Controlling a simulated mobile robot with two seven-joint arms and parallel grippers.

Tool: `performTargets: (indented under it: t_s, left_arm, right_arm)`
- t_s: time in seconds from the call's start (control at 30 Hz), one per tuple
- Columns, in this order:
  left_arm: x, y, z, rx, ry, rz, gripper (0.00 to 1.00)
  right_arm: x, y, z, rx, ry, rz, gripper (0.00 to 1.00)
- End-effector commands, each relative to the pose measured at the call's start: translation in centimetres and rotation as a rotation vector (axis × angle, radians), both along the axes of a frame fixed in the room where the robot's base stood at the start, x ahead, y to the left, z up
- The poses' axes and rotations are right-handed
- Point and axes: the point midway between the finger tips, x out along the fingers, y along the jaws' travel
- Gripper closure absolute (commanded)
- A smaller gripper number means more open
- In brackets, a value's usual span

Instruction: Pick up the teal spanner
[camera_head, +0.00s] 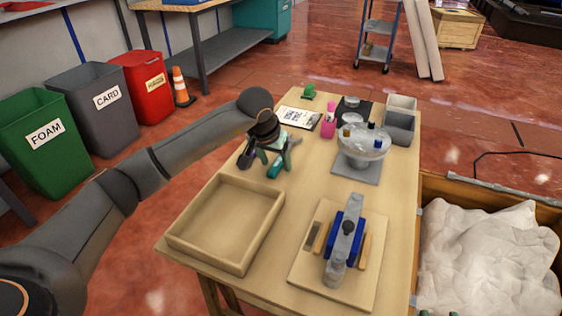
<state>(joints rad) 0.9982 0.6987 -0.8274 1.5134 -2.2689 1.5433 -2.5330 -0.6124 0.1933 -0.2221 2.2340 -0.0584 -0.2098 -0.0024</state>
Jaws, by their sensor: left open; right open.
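A small teal piece (274,170), which looks like the teal spanner, lies on the wooden table below my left gripper. Most of its shape is hidden by the gripper. My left gripper (265,162) reaches in from the left and points down over the table, its fingers spread. The teal piece shows between the fingers, nearer the right one; I cannot tell if they touch it. Two small green tips of what looks like my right gripper (438,313) just show at the bottom edge, apart, over the crate and far from the spanner.
An empty wooden tray (181,238) stands in front of the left gripper. A board (299,270) with a blue and grey device is to its right. A lined crate (487,262) is at right.

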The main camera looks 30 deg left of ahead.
Motion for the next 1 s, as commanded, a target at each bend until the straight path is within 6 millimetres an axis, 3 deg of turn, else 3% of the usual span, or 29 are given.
performTargets:
  t_s: [0.23, 0.8, 1.0]
  left_arm:
    - [0.09, 0.0, -0.12, 0.0, -0.001, 0.0, 0.35]
    - [0.08, 0.01, -0.09, 0.0, -0.001, 0.0, 0.98]
    - [0.08, 0.02, -0.09, 0.0, -0.001, 0.0, 1.0]
  right_arm:
    - [0.07, -0.02, 0.27, 0.0, -0.01, 0.0, 0.5]
    - [0.06, -0.03, 0.19, -0.001, -0.008, 0.0, 0.5]
    - [0.05, -0.03, 0.18, 0.0, -0.007, 0.0, 0.5]
